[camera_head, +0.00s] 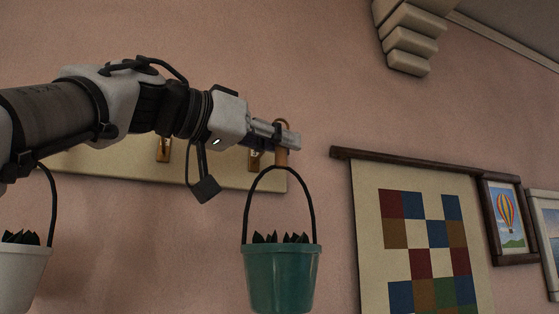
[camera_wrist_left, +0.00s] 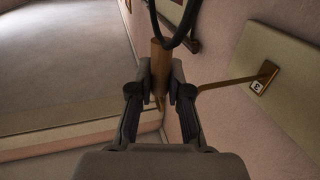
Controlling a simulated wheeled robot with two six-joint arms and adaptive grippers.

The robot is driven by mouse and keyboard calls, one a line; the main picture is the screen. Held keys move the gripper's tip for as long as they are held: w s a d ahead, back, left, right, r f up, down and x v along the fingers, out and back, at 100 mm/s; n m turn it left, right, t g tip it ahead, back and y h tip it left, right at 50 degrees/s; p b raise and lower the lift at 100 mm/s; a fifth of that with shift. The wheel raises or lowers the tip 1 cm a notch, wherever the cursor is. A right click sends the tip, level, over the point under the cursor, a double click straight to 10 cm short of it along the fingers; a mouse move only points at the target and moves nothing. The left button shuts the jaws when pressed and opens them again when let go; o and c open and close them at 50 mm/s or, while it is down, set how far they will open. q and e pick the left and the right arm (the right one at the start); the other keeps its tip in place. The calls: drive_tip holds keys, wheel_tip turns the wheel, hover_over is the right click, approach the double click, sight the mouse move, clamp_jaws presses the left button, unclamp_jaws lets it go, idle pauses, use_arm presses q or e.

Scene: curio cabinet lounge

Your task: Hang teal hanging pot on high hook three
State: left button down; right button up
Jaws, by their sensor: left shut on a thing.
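The teal hanging pot (camera_head: 281,282), with dark plants and a black loop handle (camera_head: 245,205), hangs upright below my left gripper (camera_head: 290,139) in the head view. My left gripper is shut on the pot's brown grip (camera_head: 281,157), which also shows between its fingers (camera_wrist_left: 160,88) in the left wrist view, with the black handle above it. A brass hook with a plate marked 3 (camera_wrist_left: 257,87) sticks out from the board to the right of the fingers, apart from the held grip. My right gripper is out of view.
A cream board (camera_head: 110,172) on the pink wall carries brass hooks (camera_head: 163,150), partly behind my arm. A white pot (camera_head: 22,275) hangs at the lower left. A checkered wall hanging (camera_head: 370,225) and a balloon picture (camera_head: 507,215) are at the right.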

use_arm(q)
drive_tip(key=w+a+f+p, duration=0.1)
drive_tip(key=w+a+p, duration=0.1)
drive_tip(key=w+p, duration=0.2)
drive_tip(key=shift+w, duration=0.95)
drive_tip(key=c, duration=1)
unclamp_jaws()
drive_tip(key=shift+c, duration=0.2)
drive_tip(key=shift+s, duration=0.1)
drive_tip(key=shift+f, duration=0.15)
